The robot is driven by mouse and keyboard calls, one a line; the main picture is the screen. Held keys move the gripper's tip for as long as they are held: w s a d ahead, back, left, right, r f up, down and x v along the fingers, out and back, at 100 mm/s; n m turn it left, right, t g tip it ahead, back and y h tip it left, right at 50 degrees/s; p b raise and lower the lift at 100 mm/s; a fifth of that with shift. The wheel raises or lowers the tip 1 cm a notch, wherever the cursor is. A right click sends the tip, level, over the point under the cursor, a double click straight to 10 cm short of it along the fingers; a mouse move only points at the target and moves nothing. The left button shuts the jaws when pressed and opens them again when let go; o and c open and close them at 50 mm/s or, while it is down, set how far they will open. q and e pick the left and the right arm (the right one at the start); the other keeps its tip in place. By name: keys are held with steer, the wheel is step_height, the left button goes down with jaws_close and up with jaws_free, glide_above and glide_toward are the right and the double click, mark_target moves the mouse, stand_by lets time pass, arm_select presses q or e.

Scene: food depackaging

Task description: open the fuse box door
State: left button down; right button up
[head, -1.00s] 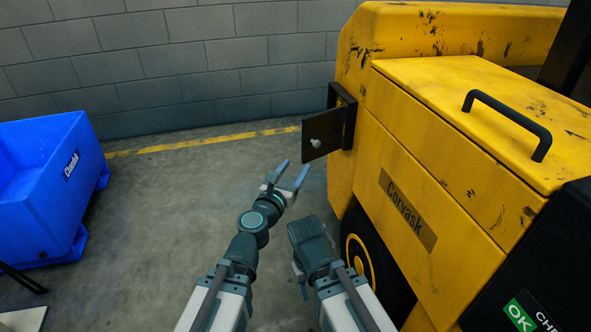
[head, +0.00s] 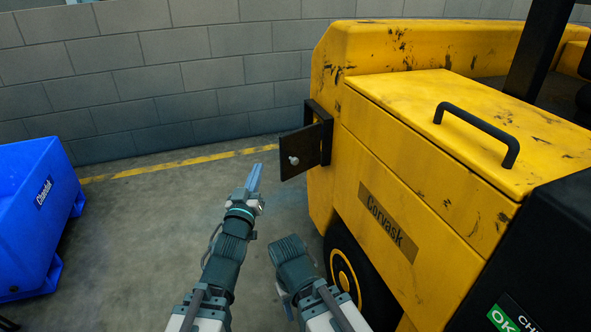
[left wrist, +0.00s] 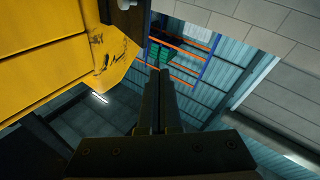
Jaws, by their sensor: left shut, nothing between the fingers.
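The fuse box (head: 326,147) is a small dark box on the left end of the yellow machine. Its dark brown door (head: 306,143) stands ajar, swung out to the left, with a pale round knob (head: 293,160) on its face. My left gripper (head: 255,170) is shut and empty, left of the door and slightly below it in the head view, apart from it. The left wrist view shows its closed fingers (left wrist: 160,85) pointing upward, with the knob (left wrist: 125,4) at the top edge. My right arm is at the lower middle; its gripper fingers are hidden.
The yellow machine (head: 400,165) fills the right side, with a black handle (head: 478,130) on its lid and a wheel (head: 345,280) below. A blue bin (head: 30,205) stands at the left. A grey block wall (head: 180,75) is behind. The floor between is clear.

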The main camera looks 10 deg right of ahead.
arm_select(q)
steer(key=s+d+f+m+g+h, duration=0.2)
steer(key=d+m+g+h, duration=0.15)
steer(key=m, duration=0.95)
steer(key=s+d+f+m+g+h, duration=0.1)
steer(key=d+f+m+g+h, duration=0.2)
steer(key=m, duration=1)
steer(key=w+d+y, duration=0.1)
steer(key=w+d, duration=0.3)
steer(key=w, duration=0.7)
steer(key=shift+d+t, duration=0.2)
steer(key=shift+t, duration=0.25)
steer(key=shift+s+r, duration=0.1)
